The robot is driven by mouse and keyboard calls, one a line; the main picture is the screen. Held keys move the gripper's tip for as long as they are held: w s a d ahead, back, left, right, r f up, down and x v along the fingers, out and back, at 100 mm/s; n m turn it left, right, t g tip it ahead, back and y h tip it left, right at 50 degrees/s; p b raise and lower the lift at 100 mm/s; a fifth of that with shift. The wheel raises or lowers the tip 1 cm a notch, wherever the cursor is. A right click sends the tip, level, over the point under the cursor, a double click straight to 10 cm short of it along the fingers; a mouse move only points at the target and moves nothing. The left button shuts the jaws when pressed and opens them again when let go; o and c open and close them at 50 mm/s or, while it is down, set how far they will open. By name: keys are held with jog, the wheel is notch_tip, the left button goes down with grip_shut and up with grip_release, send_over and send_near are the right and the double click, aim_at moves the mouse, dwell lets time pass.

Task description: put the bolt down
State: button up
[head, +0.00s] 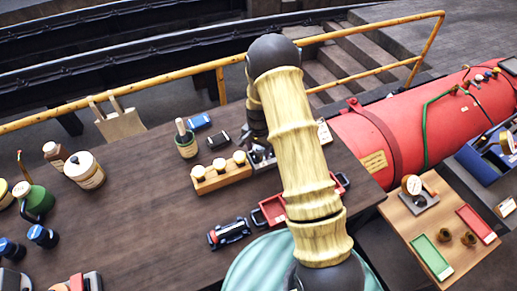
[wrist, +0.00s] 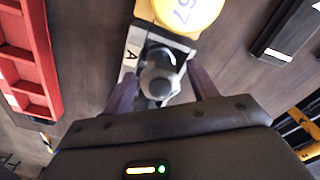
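In the wrist view a grey, round-headed metal piece, which looks like the bolt (wrist: 160,82), sits between the two dark purple fingers of my gripper (wrist: 162,85). Behind it is a pale holder (wrist: 131,57) marked with an "A". One finger is on each side of the bolt; I cannot tell whether they touch it or whether the bolt rests on the holder. In the head view my gripper (head: 256,128) is mostly hidden behind my arm, over the workbench (head: 135,205). A small metallic holder (head: 262,158) shows partly beside the arm there; the bolt cannot be made out.
A wooden block with several pale knobs (head: 221,172) stands left of the holder. A red tray (head: 271,209) is nearer, partly behind my arm; it also shows in the wrist view (wrist: 28,60). The bench's middle left is clear.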

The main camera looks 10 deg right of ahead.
notch_tip(320, 180, up, 12)
jog(key=b, duration=0.3)
jog(key=shift+r+b, duration=0.15)
jog(key=shift+b, duration=0.2)
dwell(0.6)
jog(key=s+r+n+t, duration=0.1)
jog(key=s+r+n, duration=0.2)
jog(key=s, duration=0.7)
jog(key=s+r+n+t, duration=0.1)
jog(key=s+r+n, duration=0.2)
jog(key=s+n, duration=0.3)
jog(key=s, duration=0.5)
jog(key=shift+r+t, duration=0.3)
jog(key=shift+c, duration=0.2)
